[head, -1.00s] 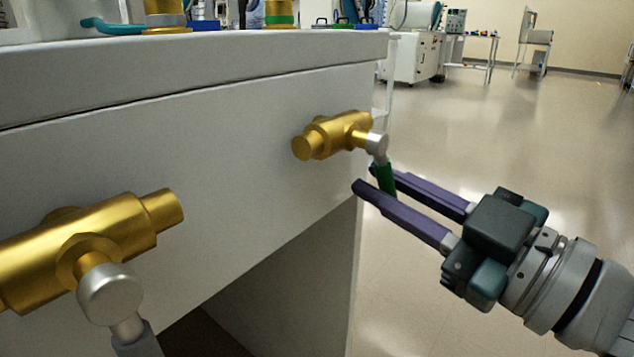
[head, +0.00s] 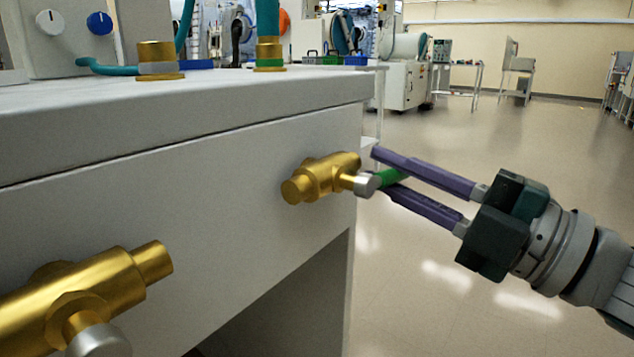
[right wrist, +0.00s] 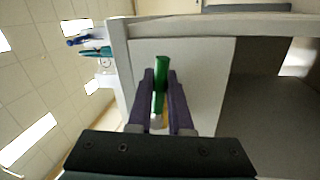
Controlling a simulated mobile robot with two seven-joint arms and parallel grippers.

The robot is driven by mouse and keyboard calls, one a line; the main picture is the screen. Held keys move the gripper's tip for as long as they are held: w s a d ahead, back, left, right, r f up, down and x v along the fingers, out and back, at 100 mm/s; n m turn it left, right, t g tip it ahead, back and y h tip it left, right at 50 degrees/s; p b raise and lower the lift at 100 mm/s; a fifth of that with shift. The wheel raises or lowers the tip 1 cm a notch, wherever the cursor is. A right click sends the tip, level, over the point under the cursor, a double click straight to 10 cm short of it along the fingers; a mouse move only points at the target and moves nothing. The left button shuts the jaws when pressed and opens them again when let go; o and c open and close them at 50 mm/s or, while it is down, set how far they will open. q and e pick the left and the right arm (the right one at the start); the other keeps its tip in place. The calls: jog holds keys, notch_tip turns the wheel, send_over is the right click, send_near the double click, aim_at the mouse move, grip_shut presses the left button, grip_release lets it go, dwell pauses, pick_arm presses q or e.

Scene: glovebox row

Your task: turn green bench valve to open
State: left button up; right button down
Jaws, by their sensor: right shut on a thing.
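The green bench valve has a brass body (head: 322,178) on the bench's front face near its right end, with a silver hub and a green handle (head: 391,178). The handle points right and slightly up in the head view. My right gripper (head: 380,173) is shut on the green handle, one purple finger above it and one below. In the right wrist view the green handle (right wrist: 161,85) stands between the two fingers (right wrist: 161,92), its tip extending past them. The brass body is mostly hidden there. My left gripper is not in view.
A second brass valve (head: 85,295) with a silver hub sits at lower left on the same bench face. The bench top (head: 200,95) holds brass fittings and a teal hose. Open floor (head: 480,200) lies to the right of the bench.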

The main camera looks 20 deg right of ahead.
jog(key=shift+r+n+y, duration=0.3)
jog(key=shift+r+n, duration=0.25)
jog(key=shift+n, duration=0.55)
jog(key=shift+r, duration=0.1)
jog(key=c, duration=0.8)
grip_release()
jog(key=shift+c, duration=0.2)
jog(key=p+v, duration=0.1)
jog(key=v, duration=0.9)
jog(key=shift+w+d, duration=0.1)
